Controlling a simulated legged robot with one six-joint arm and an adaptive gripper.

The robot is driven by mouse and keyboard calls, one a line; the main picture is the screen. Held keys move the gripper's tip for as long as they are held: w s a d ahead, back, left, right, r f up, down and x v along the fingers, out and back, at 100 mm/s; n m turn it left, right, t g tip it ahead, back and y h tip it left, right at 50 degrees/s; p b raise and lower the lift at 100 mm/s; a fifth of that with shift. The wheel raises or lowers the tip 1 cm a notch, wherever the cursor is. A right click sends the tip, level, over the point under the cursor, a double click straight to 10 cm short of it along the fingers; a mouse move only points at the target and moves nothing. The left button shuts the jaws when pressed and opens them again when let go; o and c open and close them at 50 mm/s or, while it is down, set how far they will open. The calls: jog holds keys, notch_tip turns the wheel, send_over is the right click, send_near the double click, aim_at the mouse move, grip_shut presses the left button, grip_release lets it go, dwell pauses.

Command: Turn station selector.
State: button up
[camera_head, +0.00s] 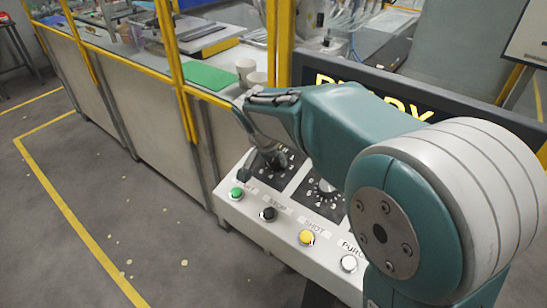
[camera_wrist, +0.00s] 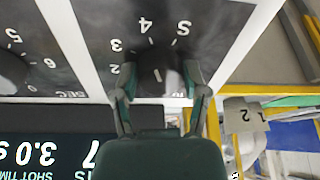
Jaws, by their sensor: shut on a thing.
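The station selector (camera_wrist: 157,76) is a dark knob on a black dial plate, seen upside down in the wrist view. Numerals 2, 3, 4 and 5 ring it. A short white mark shows on the knob, but its exact setting is hard to read. My gripper (camera_wrist: 160,86) has one finger on each side of the knob and is shut on it. In the head view my gripper (camera_head: 262,160) reaches down to the left dial of the control panel (camera_head: 285,234) and hides the knob itself.
A second dial (camera_head: 322,190) sits right of the selector. Green (camera_head: 237,193), black (camera_head: 268,214), yellow (camera_head: 306,237) and white (camera_head: 349,263) buttons line the front. A dark display board (camera_wrist: 50,155) stands behind the panel. Yellow posts (camera_head: 178,70) and cups (camera_head: 246,70) are beyond.

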jog(key=shift+n, duration=0.4)
jog(key=n, duration=0.5)
jog(key=shift+w+d+y, duration=0.1)
jog(key=shift+y, duration=0.3)
jog(key=n, duration=0.6)
jog(key=shift+w+d+r+n+g+y, duration=0.1)
jog(key=shift+n+g+y, duration=0.3)
jog(key=n+g, duration=0.1)
jog(key=n, duration=0.5)
jog(key=shift+w, duration=0.1)
jog(key=n, duration=0.6)
jog(key=shift+w+n+g, duration=0.1)
jog(key=shift+n+g, duration=0.2)
jog(key=shift+g, duration=0.1)
